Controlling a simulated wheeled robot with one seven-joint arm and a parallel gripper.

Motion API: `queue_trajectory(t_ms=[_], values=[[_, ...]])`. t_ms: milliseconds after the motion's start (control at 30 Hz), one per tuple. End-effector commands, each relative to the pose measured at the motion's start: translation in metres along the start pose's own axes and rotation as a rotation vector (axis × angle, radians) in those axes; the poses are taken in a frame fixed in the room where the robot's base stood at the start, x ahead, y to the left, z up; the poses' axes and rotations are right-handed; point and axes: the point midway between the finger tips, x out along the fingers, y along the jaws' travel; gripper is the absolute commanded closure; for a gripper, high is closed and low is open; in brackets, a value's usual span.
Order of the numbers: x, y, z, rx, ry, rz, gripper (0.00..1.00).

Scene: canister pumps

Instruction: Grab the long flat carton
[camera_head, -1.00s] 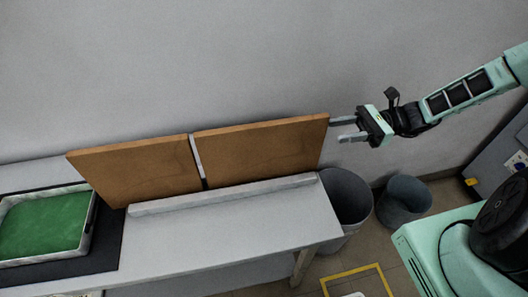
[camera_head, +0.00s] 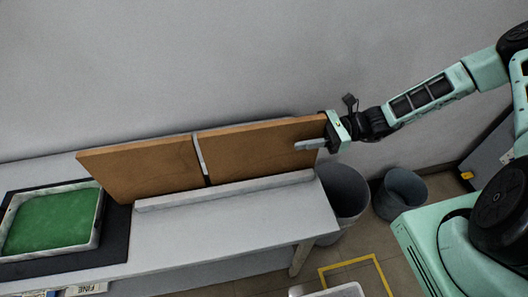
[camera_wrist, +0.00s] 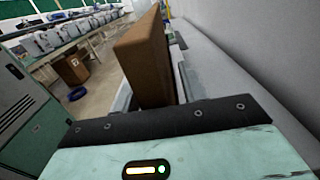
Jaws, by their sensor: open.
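The long flat carton (camera_head: 255,153) is brown with a pale band across its middle. It stands on its long edge on the table, near the wall. My gripper (camera_head: 312,136) is at its right end, with the near finger in front of the carton's face. The far finger is hidden behind the carton in the head view. In the wrist view the carton's narrow end (camera_wrist: 150,60) rises between my two fingers, one on each side. The jaws are open, and the carton is not clamped.
A grey-white strip (camera_head: 225,190) runs along the carton's front foot on the pale table (camera_head: 240,225). A green-floored tray (camera_head: 100,235) lies on a dark mat at left. Two grey bins (camera_head: 342,190) (camera_head: 402,193) stand on the floor right of the table. The wall is close behind.

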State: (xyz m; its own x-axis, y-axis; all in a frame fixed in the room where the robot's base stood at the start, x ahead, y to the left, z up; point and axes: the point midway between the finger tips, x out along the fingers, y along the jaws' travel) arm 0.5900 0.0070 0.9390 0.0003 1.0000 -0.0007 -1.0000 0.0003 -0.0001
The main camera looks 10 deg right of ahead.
Motion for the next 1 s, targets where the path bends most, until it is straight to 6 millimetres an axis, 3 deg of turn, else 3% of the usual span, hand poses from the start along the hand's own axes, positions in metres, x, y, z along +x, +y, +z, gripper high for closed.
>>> queue_trajectory(t_ms=[67,233,667,867,1000], values=[[0.000,0.000,0.000,0.000,0.000,0.000,0.58],[-0.001,0.000,0.000,0.000,0.000,0.000,1.00],[-0.001,0.000,0.004,-0.001,-0.001,0.000,1.00],[-0.001,0.000,0.025,-0.004,0.000,0.000,1.00],[-0.001,0.000,0.052,-0.004,0.001,0.001,1.00]])
